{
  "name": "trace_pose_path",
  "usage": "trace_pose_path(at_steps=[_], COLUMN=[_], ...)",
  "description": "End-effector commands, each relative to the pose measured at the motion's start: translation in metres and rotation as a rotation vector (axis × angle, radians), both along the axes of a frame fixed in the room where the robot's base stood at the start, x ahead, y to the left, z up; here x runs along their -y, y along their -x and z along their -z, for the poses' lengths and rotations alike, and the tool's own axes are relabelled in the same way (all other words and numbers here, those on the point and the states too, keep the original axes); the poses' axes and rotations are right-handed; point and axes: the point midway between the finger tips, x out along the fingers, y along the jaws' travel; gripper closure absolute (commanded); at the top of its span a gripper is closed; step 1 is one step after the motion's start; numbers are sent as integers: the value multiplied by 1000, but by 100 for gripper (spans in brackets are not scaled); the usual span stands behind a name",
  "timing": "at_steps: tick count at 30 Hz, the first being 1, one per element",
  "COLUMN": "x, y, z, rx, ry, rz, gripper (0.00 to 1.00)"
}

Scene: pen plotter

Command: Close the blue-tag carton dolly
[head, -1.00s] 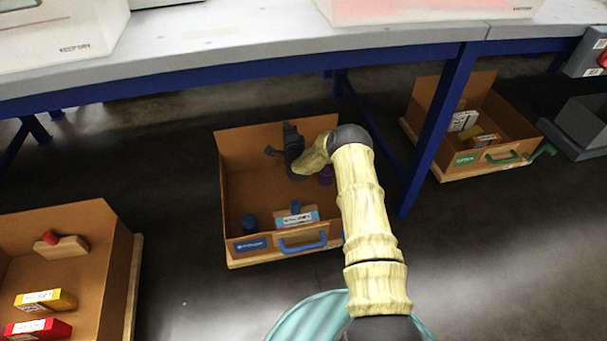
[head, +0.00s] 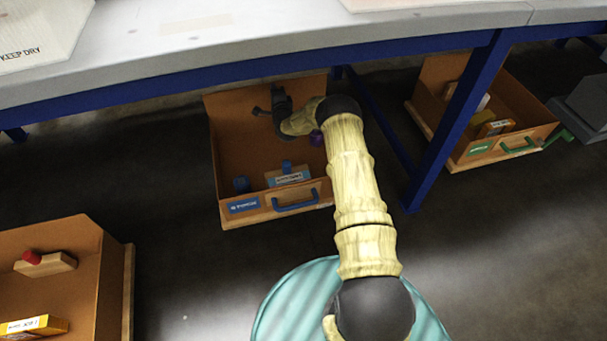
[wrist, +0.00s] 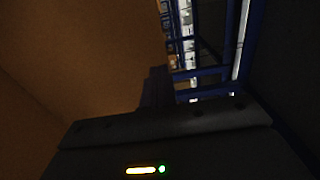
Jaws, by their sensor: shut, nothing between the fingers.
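The blue-tag carton dolly is an open brown carton (head: 222,160) on a pale wooden base. Its front carries a blue tag (head: 243,205) and a blue handle (head: 296,200). Its back edge meets the bench edge in the head view. My dark gripper (head: 276,100) is shut and empty at the carton's back wall; I cannot tell whether it touches. In the wrist view a brown panel (wrist: 90,50) fills the left, and the fingertips are hard to make out in the dark.
Another carton (head: 115,290) is at the lower left. The floor in front is clear.

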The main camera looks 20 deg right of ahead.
Motion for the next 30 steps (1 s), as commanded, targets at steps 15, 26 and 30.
trace_pose_path(at_steps=[15,26,30], x=[8,8,7], y=[-3,5,19], z=[-3,-6,-6], rx=[3,2,-3], ry=[-1,-1,-1], rz=[8,9,8], gripper=[100,100,100])
